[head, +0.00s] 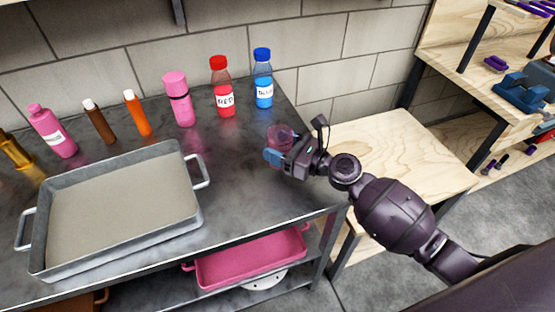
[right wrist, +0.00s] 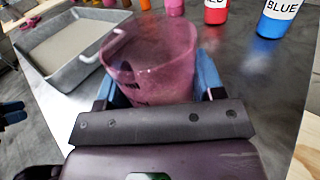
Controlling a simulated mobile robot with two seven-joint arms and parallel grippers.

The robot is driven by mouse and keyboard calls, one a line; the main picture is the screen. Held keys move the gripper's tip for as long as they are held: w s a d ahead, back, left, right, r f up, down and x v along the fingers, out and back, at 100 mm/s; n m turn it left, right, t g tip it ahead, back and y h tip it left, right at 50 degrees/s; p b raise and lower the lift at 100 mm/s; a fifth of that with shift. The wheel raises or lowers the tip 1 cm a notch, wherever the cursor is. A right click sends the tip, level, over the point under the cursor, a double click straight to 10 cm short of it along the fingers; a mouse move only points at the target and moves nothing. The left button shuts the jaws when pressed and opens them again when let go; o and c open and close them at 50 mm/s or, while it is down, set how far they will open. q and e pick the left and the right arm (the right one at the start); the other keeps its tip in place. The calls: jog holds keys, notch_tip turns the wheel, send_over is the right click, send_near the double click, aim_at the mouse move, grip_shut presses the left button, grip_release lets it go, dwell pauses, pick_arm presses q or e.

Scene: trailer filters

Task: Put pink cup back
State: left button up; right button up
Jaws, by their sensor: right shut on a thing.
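The pink cup (head: 281,135) is translucent and is over the right end of the dark metal table. It fills the middle of the right wrist view (right wrist: 155,60), between the two blue fingers. My right gripper (head: 275,155) is shut on the cup, which looks roughly upright. I cannot tell whether the cup's base touches the table. My left gripper does not show in the head view.
A grey tray (head: 190,212) takes up the table's left front. Red (head: 222,90) and blue (head: 263,80) bottles stand behind the gripper. A pink bottle (head: 178,100) and several smaller bottles line the back. A pink tray (head: 250,260) is on the shelf below. A wooden bench (head: 400,150) is at right.

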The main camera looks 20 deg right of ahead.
jog(key=shift+f, duration=0.4)
notch_tip(320, 180, down, 4)
jog(key=shift+r+b, duration=0.25)
jog(key=shift+b, duration=0.8)
jog(key=shift+f, duration=0.15)
jog(key=o, duration=1)
